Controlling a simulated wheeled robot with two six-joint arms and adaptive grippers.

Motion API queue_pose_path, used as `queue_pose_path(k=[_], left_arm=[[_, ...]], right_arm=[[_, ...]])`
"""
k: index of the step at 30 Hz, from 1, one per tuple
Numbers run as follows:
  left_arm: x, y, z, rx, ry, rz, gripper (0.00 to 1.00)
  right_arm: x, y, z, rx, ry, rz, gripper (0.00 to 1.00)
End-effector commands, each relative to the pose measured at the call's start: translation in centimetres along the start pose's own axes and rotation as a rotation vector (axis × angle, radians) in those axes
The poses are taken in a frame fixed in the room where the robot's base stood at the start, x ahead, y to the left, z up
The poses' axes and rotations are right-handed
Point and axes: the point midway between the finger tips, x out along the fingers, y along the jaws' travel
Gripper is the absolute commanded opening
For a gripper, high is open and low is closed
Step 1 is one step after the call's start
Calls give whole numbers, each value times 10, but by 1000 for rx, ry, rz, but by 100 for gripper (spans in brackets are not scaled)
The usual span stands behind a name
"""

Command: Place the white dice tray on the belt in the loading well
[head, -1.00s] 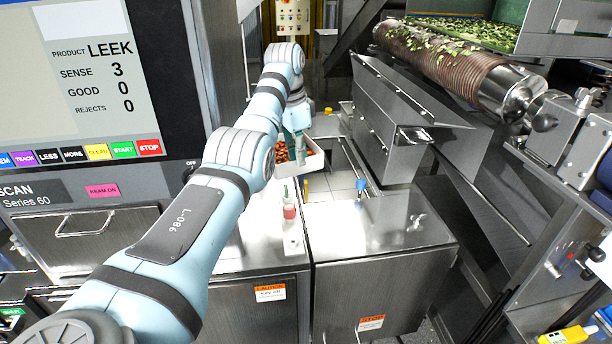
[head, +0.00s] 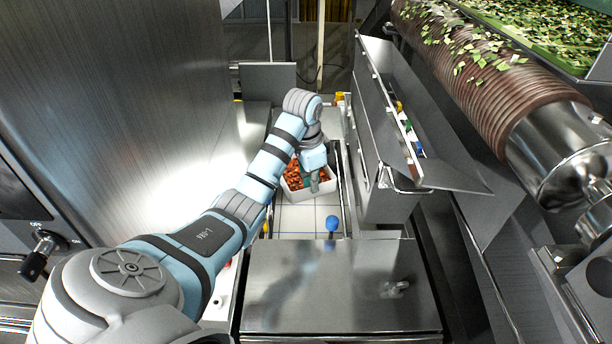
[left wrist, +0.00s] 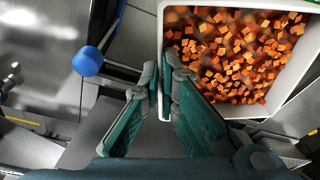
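The white dice tray (head: 297,195) is full of orange cubes and hangs over or sits on the pale belt (head: 294,222) in the well; I cannot tell if it touches. My left gripper (head: 315,184) is at the tray's near right side and partly covers it. In the left wrist view, the fingers (left wrist: 163,88) are closed on either side of the tray's wall, and the tray (left wrist: 298,70) looks level with its cubes inside. My right gripper is out of view.
A blue ball-topped lever (head: 332,224) stands close in front of the tray. A steel cover (head: 340,285) lies nearer. A steel housing (head: 385,130) borders the well on the right, and a tall steel cabinet (head: 120,110) stands left. Bare belt shows in front of the tray.

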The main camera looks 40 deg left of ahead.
Motion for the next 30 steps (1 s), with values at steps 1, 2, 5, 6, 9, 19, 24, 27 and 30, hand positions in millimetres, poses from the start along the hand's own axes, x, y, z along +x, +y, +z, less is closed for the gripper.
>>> queue_pose_path(k=[1, 2, 5, 6, 9, 19, 24, 27, 30], left_arm=[[10, 10, 6, 6, -2, 4, 0], [17, 14, 9, 8, -2, 8, 0], [44, 20, 14, 11, -2, 12, 0], [58, 20, 15, 10, -2, 12, 0], [93, 22, 20, 10, -6, 16, 0], [179, 23, 28, 14, -2, 10, 0], [212, 25, 32, 15, -2, 12, 0], [220, 25, 33, 15, -2, 10, 0], [218, 24, 33, 16, -1, 9, 0]], right_arm=[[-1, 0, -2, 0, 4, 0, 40], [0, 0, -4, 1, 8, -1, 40], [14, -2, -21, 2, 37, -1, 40], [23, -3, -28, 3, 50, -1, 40], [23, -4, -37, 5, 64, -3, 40], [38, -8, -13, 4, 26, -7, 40], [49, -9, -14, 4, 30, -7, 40], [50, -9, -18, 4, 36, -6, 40], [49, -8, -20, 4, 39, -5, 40]])
